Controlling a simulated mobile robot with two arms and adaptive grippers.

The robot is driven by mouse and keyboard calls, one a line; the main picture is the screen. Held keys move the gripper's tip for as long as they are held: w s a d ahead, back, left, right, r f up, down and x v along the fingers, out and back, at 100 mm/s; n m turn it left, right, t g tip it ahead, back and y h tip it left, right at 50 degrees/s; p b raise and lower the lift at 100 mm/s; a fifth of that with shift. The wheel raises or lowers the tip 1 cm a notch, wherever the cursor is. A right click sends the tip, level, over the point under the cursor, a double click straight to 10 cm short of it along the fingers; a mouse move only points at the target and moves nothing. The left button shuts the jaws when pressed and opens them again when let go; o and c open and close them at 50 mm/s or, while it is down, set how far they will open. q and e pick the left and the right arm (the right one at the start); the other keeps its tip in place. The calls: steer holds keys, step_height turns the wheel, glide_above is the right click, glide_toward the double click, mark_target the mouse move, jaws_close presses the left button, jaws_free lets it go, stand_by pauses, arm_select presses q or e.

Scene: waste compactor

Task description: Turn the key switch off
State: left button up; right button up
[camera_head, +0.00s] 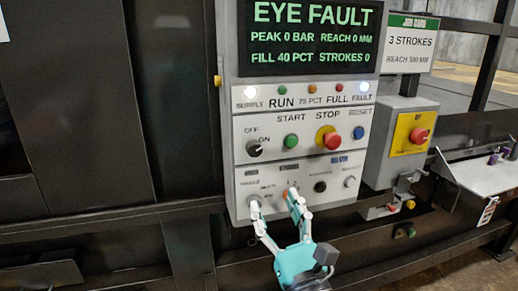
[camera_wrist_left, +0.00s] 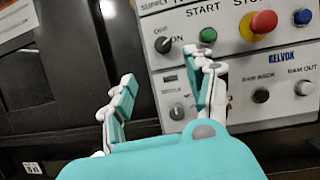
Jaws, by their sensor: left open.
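The key switch (camera_head: 254,148) is a small dark round knob between the OFF and ON labels, at the left of the control panel (camera_head: 240,182). Its light mark seems to point toward ON, but it is small. It also shows in the left wrist view (camera_wrist_left: 163,46), above the fingers. My left gripper (camera_head: 273,199) is open and empty in front of the panel's lower row. In the head view its fingertips are below the switch, apart from it. In the left wrist view the open fingers (camera_wrist_left: 166,78) stand either side of the panel's left edge. My right gripper is not seen.
The green start button (camera_head: 291,141) and red stop button (camera_head: 333,141) sit right of the switch. The screen (camera_head: 310,35) reads EYE FAULT. A yellow-faced box (camera_head: 410,134) with a red knob stands at right.

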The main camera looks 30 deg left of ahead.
mark_target(256, 153)
arm_select(q)
steer(key=p+x, duration=0.4)
steer(key=x, duration=0.8)
steer(key=shift+w+d+r, duration=0.1)
steer(key=shift+w+a+r, duration=0.1)
steer(key=shift+w+a, duration=0.25)
steer(key=shift+a, duration=0.05)
steer(key=shift+w, duration=0.1)
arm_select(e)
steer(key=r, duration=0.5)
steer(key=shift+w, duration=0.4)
arm_select(q)
steer(key=shift+c, duration=0.4)
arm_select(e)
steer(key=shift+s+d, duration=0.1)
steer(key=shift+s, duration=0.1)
arm_select(q)
jaws_close()
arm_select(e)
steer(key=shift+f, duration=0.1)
